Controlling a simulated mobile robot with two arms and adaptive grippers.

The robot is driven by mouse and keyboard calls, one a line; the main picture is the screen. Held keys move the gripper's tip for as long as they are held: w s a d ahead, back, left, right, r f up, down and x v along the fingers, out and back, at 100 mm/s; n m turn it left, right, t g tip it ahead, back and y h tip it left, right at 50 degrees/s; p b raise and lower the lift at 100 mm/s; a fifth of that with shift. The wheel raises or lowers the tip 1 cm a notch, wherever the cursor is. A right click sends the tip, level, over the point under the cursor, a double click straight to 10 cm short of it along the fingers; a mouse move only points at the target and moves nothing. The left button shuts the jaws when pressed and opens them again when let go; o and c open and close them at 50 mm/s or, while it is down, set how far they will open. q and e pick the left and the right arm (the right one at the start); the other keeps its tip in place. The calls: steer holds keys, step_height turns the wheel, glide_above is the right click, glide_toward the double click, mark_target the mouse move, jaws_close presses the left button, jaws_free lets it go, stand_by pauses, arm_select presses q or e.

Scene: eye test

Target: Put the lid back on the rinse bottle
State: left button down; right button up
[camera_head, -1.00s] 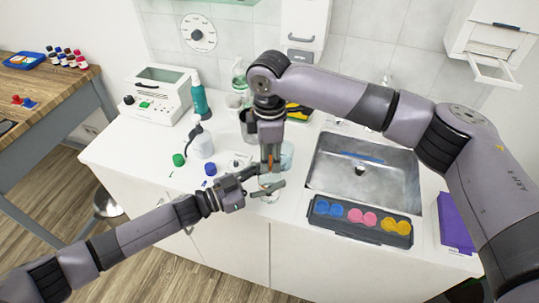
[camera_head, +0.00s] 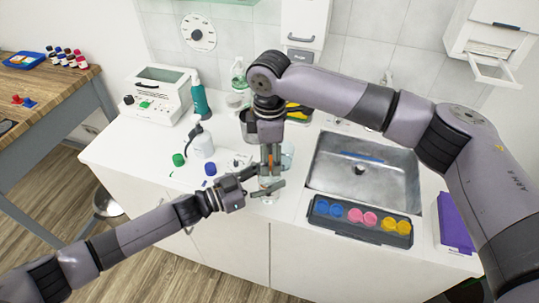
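My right gripper (camera_head: 270,172) points straight down over the front of the counter, left of the sink. Its fingers stand a little apart, with a small orange piece (camera_head: 270,158) between them, perhaps part of the lid. My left gripper (camera_head: 272,177) comes in low from the left, its fingers spread on either side of a pale, clear object (camera_head: 268,197), possibly the rinse bottle. The grippers hide most of it, and I cannot tell whether the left fingers touch it.
A green cap (camera_head: 178,159) and a blue cap (camera_head: 210,169) lie on the counter at left. A teal bottle (camera_head: 200,100) stands behind, beside a white device (camera_head: 158,95). The sink (camera_head: 345,178) and a dark tray of coloured dishes (camera_head: 360,233) are at right.

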steer(key=shift+o, duration=0.2)
step_height(320, 180, up, 12)
stand_by(0.6)
arm_select(q)
steer(key=c, duration=0.7)
jaws_free()
steer(key=v, duration=1.2)
